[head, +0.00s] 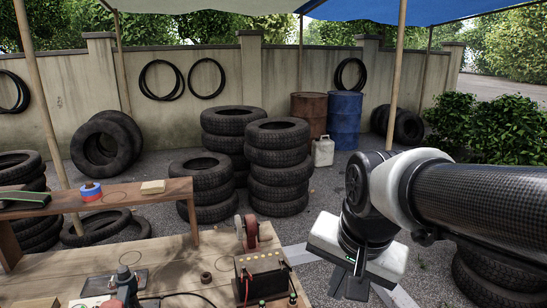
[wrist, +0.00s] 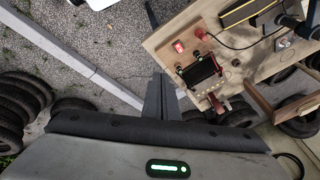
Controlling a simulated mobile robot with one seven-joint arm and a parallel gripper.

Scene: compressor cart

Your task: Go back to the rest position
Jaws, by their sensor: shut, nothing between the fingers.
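My gripper (head: 361,262) is at the right in the head view, held out in the air to the right of the wooden cart top (head: 180,268). In the wrist view its fingers (wrist: 159,90) are together with nothing between them. They point past the edge of the cart top (wrist: 165,42), over the ground. The gripper touches nothing that I can see.
A black box with terminals (head: 265,278) and a red round-bodied device (head: 247,232) stand near the cart's right side. A raised shelf (head: 115,197) holds a blue and red roll (head: 91,191). Tyre stacks (head: 278,165) stand behind; gravel lies between.

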